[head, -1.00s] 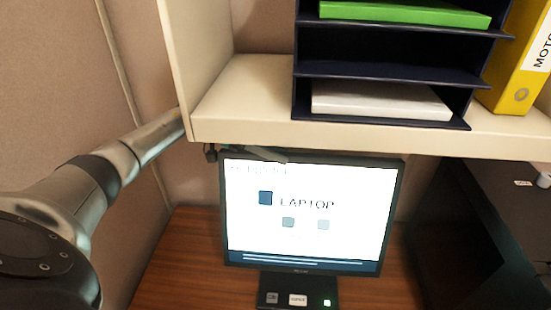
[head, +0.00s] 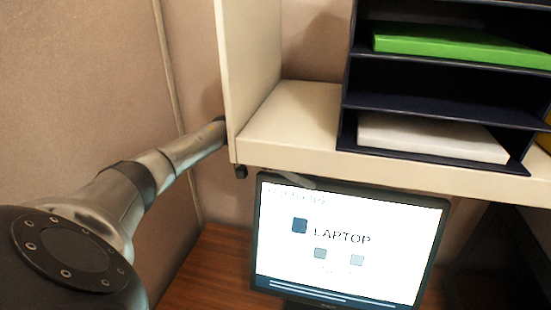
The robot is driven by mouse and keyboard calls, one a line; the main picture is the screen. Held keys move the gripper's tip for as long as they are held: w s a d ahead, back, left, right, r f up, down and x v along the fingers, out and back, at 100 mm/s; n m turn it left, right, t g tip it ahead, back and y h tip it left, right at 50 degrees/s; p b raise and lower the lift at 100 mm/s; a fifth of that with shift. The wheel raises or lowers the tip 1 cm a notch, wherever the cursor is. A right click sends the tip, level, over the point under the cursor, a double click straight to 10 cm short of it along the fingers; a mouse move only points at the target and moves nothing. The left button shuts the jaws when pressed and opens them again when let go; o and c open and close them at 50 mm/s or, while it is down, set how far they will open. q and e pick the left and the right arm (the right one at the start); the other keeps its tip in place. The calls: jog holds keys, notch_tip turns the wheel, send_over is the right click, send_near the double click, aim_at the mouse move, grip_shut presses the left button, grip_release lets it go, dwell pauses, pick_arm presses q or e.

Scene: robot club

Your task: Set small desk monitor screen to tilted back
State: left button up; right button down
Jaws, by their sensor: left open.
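The small desk monitor (head: 345,245) stands under the shelf, with a lit white screen reading "LAPTOP". Its lower edge reaches the bottom of the head view and its foot is out of view. I cannot tell its exact tilt. My left arm comes in from the left and passes behind the shelf's side panel. A grey fingertip of my left gripper (head: 289,181) shows at the monitor's upper left edge, and the rest is hidden by the shelf. The gripper is open; I cannot tell whether it touches the monitor. My right gripper is not in view.
A cream shelf (head: 290,120) hangs close above the monitor, its side panel beside my left forearm. It carries a dark tray rack (head: 440,105) with a green item (head: 450,45) and a white item (head: 430,135). Bare wooden desk (head: 215,265) shows left of the monitor.

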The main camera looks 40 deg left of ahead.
pick_arm(q)
jog(key=b+v, duration=0.2)
jog(key=v, duration=1)
jog(key=shift+s+a+r+b, duration=0.2)
jog(key=shift+a+b, duration=0.1)
jog(key=shift+b, duration=0.1)
